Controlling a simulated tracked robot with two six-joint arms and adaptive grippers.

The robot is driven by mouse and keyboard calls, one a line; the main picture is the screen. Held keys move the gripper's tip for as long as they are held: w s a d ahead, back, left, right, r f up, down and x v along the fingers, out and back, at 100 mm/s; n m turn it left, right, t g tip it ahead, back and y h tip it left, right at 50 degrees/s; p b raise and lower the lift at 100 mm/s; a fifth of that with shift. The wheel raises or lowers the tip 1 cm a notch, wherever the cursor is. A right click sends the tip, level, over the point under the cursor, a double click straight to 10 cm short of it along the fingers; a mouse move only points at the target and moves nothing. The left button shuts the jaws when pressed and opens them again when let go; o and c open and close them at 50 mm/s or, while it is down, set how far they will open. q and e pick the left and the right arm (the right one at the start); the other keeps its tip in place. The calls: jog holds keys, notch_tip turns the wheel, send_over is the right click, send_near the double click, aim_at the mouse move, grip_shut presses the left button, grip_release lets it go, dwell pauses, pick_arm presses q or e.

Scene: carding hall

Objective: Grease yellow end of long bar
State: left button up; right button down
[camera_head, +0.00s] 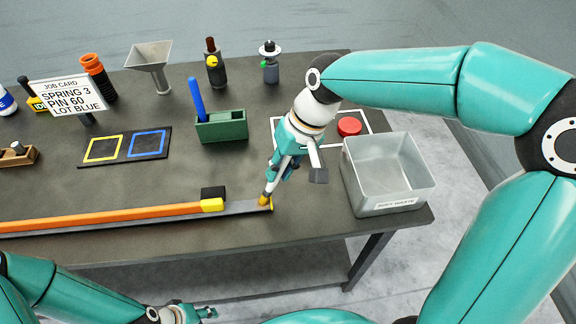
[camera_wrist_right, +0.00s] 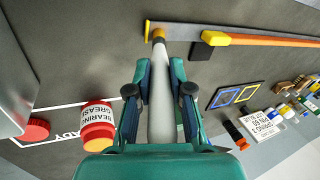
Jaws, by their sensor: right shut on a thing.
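The long orange bar (camera_head: 110,216) lies along a dark rail (camera_head: 236,208) at the table's front. Its yellow end (camera_head: 212,204) faces right; the wrist view also shows this end (camera_wrist_right: 215,39). My right gripper (camera_head: 275,177) is shut on a pale tapered tool with a yellow-brown tip (camera_wrist_right: 158,35). The tip is over the rail's right part, beside its yellow end plate (camera_wrist_right: 147,29), apart from the bar's yellow end. Whether it touches the rail is unclear. A bearing grease jar (camera_wrist_right: 98,126) stands behind the gripper. My left gripper (camera_head: 206,312) is low, in front of the table.
A red lid (camera_head: 349,126) lies in a white outline, near a grey metal bin (camera_head: 388,175). A black block (camera_head: 213,192) sits behind the bar's end. A green holder (camera_head: 222,127), a two-square mat (camera_head: 125,147) and a job card (camera_head: 68,95) stand farther back.

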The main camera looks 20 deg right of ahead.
jog(key=shift+w+a+p, duration=0.15)
jog(key=shift+w+a, duration=0.05)
jog(key=shift+a, duration=0.45)
jog(key=shift+w+a+p, duration=0.1)
jog(key=shift+w+a, duration=0.1)
jog(key=shift+a, duration=0.5)
jog(key=shift+w+a+p, duration=0.15)
jog(key=shift+w+a, duration=0.05)
jog(key=shift+a, duration=0.45)
jog(key=s+d, duration=0.1)
jog(key=d, duration=0.5)
jog(key=shift+s+d+b, duration=0.15)
jog(key=shift+s+b, duration=0.2)
jog(key=shift+s, duration=0.05)
jog(key=shift+r, duration=0.1)
notch_tip(320, 180, up, 6)
jog(key=p, duration=0.5)
